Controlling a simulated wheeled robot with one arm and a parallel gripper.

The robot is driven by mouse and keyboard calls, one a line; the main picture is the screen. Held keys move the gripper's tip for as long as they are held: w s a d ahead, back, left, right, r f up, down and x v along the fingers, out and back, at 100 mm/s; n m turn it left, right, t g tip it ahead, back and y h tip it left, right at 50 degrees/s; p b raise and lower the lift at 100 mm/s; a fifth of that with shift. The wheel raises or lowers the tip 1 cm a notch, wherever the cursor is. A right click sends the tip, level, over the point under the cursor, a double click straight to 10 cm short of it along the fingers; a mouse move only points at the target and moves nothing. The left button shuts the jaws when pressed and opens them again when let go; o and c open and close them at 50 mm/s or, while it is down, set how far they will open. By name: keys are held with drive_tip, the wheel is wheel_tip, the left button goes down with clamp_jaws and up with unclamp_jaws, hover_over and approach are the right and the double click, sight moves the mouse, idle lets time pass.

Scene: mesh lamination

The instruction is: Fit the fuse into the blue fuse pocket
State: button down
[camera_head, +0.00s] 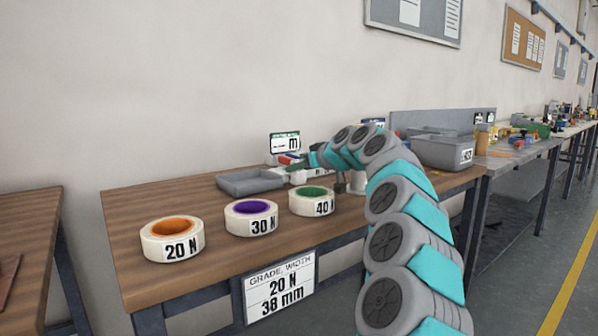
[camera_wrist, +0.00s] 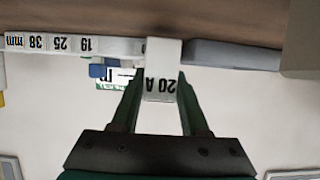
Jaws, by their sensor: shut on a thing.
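My gripper (camera_wrist: 161,76) is shut on the fuse (camera_wrist: 162,90), a pale block marked "20 A" that reads upside down in the wrist view. The fuse sits between the two dark green fingers. A small blue piece (camera_wrist: 97,71) shows just left of the fingers in the wrist view; I cannot tell whether it is the fuse pocket's opening. In the head view, my gripper (camera_head: 312,160) is over the back of the wooden bench, near small red and blue pieces (camera_head: 290,158). The fuse is too small to make out there.
A grey tray (camera_head: 250,190) lies left of my gripper. Tape rolls marked 20 N (camera_head: 172,248), 30 N (camera_head: 251,226) and 40 N (camera_head: 312,208) stand along the front of the bench (camera_head: 215,262). A scale strip (camera_wrist: 60,45) runs beside the fuse. A grey bin (camera_head: 440,150) stands at right.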

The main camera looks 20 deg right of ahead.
drive_tip(key=shift+f, duration=0.4)
drive_tip(key=shift+f, duration=0.1)
drive_tip(key=shift+c, duration=2)
unclamp_jaws()
